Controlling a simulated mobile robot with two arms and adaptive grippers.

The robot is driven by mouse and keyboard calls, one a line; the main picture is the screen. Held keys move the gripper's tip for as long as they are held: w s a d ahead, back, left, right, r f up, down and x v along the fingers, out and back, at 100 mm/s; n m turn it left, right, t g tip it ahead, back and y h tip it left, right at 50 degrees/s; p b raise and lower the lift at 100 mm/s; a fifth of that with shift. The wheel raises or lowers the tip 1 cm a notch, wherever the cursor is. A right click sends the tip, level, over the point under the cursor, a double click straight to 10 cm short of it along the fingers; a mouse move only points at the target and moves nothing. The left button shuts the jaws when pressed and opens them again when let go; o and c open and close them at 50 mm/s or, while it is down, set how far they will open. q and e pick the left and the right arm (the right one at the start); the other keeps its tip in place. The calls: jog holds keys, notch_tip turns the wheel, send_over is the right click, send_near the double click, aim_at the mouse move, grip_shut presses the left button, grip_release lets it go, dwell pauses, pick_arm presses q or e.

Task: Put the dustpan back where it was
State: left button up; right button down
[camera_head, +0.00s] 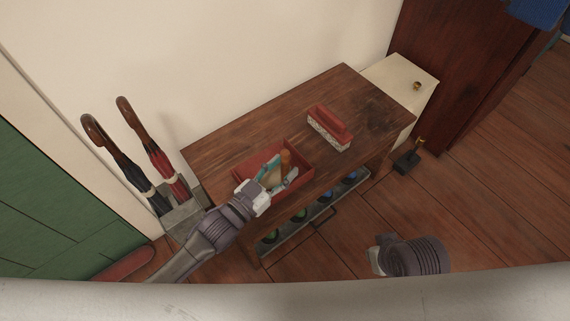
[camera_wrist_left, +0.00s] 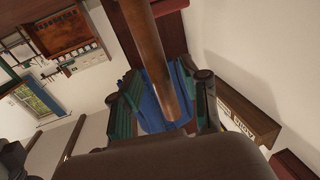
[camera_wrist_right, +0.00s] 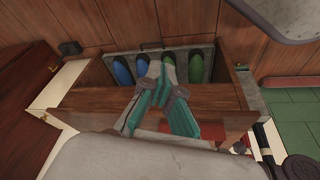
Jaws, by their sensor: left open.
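A wooden handle (camera_head: 285,158) stands up at a red open box (camera_head: 305,157) on the wooden bench. A tan part shows below the handle, and I cannot tell for sure whether this is the dustpan. My left gripper (camera_head: 277,174) is at the box, its teal fingers open on either side of the handle. In the left wrist view the handle (camera_wrist_left: 158,55) passes between the spread fingers. My right gripper (camera_wrist_right: 161,68) has its fingertips together, with nothing seen between them. In the head view its fingers are hidden and only its arm shows, in front of the bench.
A red brush (camera_head: 330,127) with pale bristles lies on the wooden bench (camera_head: 225,143). Blue and green shoes (camera_wrist_right: 122,68) sit on a rack under it. An umbrella stand (camera_head: 185,218) is at the left, a cream cabinet (camera_head: 405,75) at the right. The bench's far right is clear.

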pick_arm(q)
jog(key=s+a+f+y, duration=0.1)
jog(key=s+a, duration=0.1)
jog(key=a, duration=0.1)
jog(key=s+a+f+n+y+p, duration=0.1)
jog(key=s+a+y, duration=0.1)
jog(key=a, duration=0.1)
jog(key=s+a+f+n+y, duration=0.1)
jog(key=s+a, duration=0.1)
jog(key=a, duration=0.1)
jog(key=shift+s+a+f+g, duration=0.1)
jog(key=shift+g, duration=0.3)
jog(key=a+f+g+y, duration=0.1)
jog(key=s+a+f+n+g+y, duration=0.1)
jog(key=a+y, duration=0.1)
jog(key=s+a+f+n+y, duration=0.1)
jog(key=shift+a+f+g+y, duration=0.25)
jog(key=shift+f+g+y, duration=0.15)
jog(key=s+a+f+n+g+y, duration=0.2)
jog(key=s+a+g, duration=0.4)
jog(key=s, duration=0.5)
jog(key=shift+a+f+n+g+y, duration=0.3)
jog(key=shift+a+f+y, duration=0.15)
jog(key=shift+f+y, duration=0.15)
pick_arm(e)
jog(key=x, duration=0.5)
jog(key=shift+s+a+f, duration=0.1)
jog(key=shift+s+f, duration=0.2)
jog(key=shift+f, duration=0.1)
jog(key=shift+s, duration=0.1)
